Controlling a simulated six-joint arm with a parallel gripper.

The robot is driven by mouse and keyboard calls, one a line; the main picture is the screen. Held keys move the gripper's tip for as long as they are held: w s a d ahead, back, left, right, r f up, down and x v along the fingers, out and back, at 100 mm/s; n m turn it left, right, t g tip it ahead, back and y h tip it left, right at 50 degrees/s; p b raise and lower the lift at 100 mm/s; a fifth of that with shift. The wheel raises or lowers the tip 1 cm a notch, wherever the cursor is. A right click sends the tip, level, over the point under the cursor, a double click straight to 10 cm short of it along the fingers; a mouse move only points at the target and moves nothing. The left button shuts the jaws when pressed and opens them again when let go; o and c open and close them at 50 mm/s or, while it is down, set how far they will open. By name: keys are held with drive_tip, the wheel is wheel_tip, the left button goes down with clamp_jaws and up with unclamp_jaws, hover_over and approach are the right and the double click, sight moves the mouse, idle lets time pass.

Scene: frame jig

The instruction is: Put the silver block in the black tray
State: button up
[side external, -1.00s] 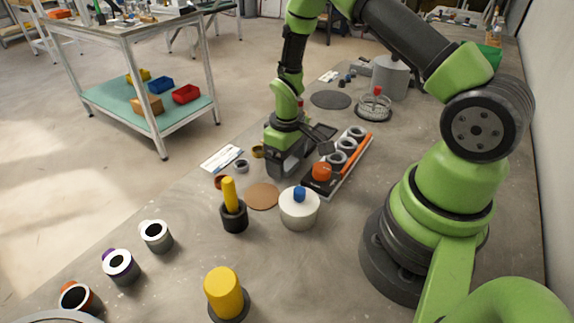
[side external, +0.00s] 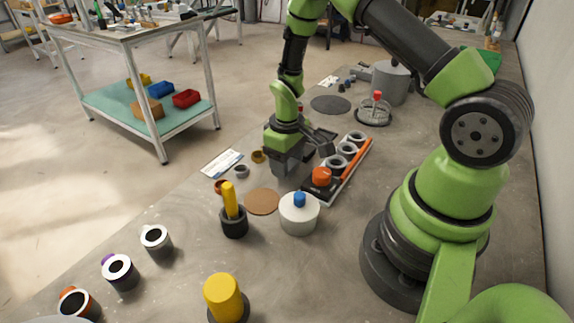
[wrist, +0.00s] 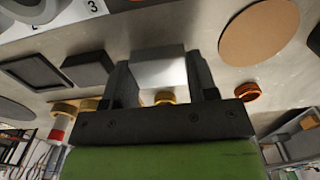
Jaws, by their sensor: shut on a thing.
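My gripper (wrist: 162,80) is shut on the silver block (wrist: 160,68), which shows bright between the two dark fingers in the wrist view. In the side view my gripper (side external: 284,163) hangs low over the bench, and its body mostly hides the block. The black tray (wrist: 35,72) is a dark, shallow square with a raised rim, left of the block in the wrist view. In the side view the tray (side external: 321,134) lies just right of my gripper, partly covered. I cannot tell how far the block is above the bench.
A dark block (wrist: 88,70) stands between the tray and my gripper in the wrist view. A rack (side external: 345,172) with grey rings and an orange part stands close right. A brown disc (side external: 262,202) and white pot (side external: 299,214) are in front.

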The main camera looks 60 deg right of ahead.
wheel_tip(320, 180, up, 10)
drive_tip(key=shift+r, duration=0.15)
idle(0.3)
drive_tip(key=shift+d, duration=0.1)
drive_tip(key=d+f, duration=0.1)
drive_tip(key=d, duration=0.2)
drive_tip(key=w+d+f, duration=0.1)
drive_tip(key=d, duration=0.5)
drive_tip(key=shift+w+d+f, duration=0.15)
drive_tip(key=shift+d+f, duration=0.05)
drive_tip(key=shift+f, duration=0.2)
hover_over(322, 138)
wheel_tip(322, 138, down, 2)
drive_tip(key=shift+f, duration=2.6)
drive_tip(key=shift+f, duration=0.2)
drive_tip(key=shift+f, duration=0.4)
